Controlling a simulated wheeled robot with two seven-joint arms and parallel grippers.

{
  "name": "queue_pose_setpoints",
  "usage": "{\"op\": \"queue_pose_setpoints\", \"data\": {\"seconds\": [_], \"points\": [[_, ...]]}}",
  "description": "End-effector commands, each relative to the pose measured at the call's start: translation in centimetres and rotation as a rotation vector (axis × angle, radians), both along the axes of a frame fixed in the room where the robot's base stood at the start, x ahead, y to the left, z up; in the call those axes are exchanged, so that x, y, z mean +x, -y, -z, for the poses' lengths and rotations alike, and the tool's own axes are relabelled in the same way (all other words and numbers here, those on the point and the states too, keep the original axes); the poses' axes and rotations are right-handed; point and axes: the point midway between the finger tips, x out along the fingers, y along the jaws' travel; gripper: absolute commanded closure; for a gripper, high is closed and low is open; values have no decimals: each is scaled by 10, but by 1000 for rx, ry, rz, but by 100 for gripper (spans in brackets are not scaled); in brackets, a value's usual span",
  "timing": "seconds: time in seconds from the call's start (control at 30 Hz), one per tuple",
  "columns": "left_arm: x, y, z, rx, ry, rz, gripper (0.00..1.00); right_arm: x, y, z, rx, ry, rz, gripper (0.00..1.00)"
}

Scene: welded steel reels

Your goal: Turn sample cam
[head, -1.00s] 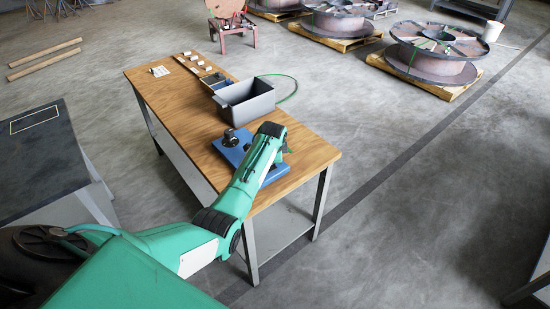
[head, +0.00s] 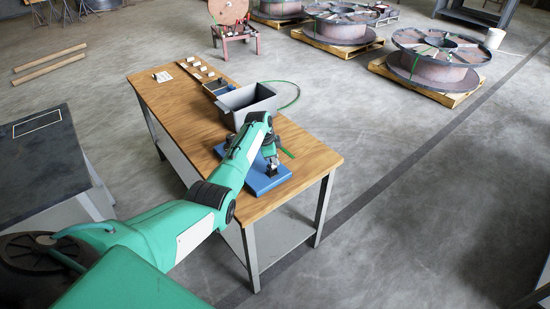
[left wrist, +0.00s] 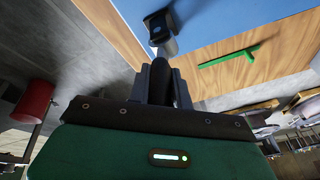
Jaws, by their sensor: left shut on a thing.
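A blue plate (head: 264,183) lies on the wooden bench near its front end, with the dark cam fixture on it. It also fills the top of the left wrist view (left wrist: 215,18). There a black block with a blue spot (left wrist: 160,28) stands against the blue plate, and a dark lever-like part (left wrist: 160,72) reaches from it between my fingers. My left gripper (head: 271,168) points down over the plate. In the left wrist view its fingers (left wrist: 160,82) are closed on the dark lever. The arm hides part of the fixture. My right gripper is not in view.
A grey bin (head: 250,101) stands behind the plate on the bench (head: 180,105). A green stick (head: 287,152) lies beside the plate. Small white pieces (head: 197,65) sit at the far end. Steel reels on pallets (head: 440,55) stand beyond. The floor at right is clear.

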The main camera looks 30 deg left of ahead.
Motion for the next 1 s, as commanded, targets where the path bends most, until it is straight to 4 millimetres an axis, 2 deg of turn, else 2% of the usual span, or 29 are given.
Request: {"op": "queue_pose_setpoints", "data": {"seconds": [0.13,0.17,0.2,0.63,0.87,1.0], "points": [[-1,0,1,-2,-3,-1,100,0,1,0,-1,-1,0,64],[-1,0,1,-2,-2,-2,77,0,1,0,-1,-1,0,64],[-1,0,1,-2,-2,-2,70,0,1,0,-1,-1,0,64],[-2,-2,-6,1,1,-2,70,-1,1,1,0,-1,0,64],[-10,-8,-34,3,3,-1,70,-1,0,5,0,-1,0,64],[-16,-12,-59,2,4,-1,70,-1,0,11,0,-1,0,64]]}}
